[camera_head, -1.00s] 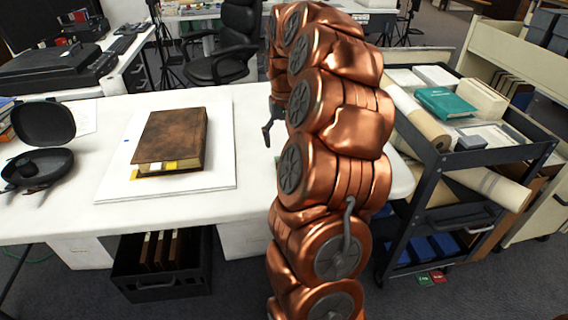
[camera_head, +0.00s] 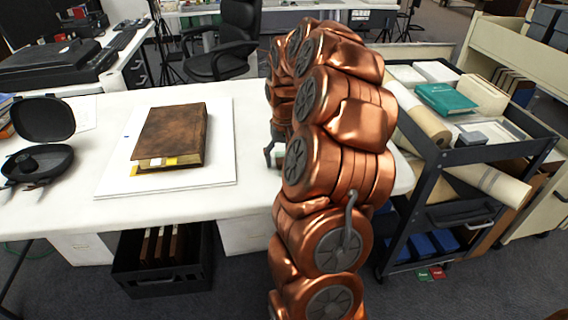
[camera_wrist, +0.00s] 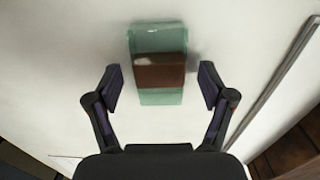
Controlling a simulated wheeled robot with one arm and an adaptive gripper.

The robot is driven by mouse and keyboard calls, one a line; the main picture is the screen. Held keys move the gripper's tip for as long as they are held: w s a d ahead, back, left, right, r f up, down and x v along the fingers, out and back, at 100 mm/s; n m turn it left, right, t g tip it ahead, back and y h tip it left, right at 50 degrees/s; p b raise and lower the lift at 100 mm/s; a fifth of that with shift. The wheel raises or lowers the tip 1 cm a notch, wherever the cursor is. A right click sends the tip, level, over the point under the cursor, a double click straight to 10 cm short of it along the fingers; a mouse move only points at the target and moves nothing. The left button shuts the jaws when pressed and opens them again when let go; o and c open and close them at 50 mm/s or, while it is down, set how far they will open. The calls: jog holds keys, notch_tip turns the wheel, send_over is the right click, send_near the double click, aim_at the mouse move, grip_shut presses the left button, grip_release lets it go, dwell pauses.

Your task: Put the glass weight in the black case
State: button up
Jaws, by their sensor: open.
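The glass weight (camera_wrist: 160,40) is a clear green block with a brown band across its middle, lying on the white table in the wrist view. My gripper (camera_wrist: 160,86) is open, with one finger on each side of the block and a gap at both sides. In the head view a dark finger of my gripper (camera_head: 269,155) shows low at the table, left of my arm. My arm hides most of the area around the weight there. The black case (camera_head: 55,164) stands open at the table's left end, its lid (camera_head: 44,118) raised. A dark round thing sits inside it.
A brown book (camera_head: 172,135) lies on a white board (camera_head: 215,176) between the case and my gripper. A dark cart (camera_head: 440,160) with boxes and rolls stands to the right. A metal strip (camera_wrist: 275,85) lies right of the weight in the wrist view.

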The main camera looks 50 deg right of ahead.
grip_shut()
dwell(0.7)
jog(key=shift+r, duration=0.15)
jog(key=shift+r, duration=1.45)
jog(key=shift+s+r, duration=0.15)
jog(key=shift+r, duration=0.1)
jog(key=s, duration=0.5)
jog(key=s+r, duration=0.1)
jog(key=s, duration=0.9)
jog(key=shift+s+a+r+b, duration=0.2)
jog(key=shift+s+a+b, duration=0.05)
jog(key=shift+s+b, duration=0.1)
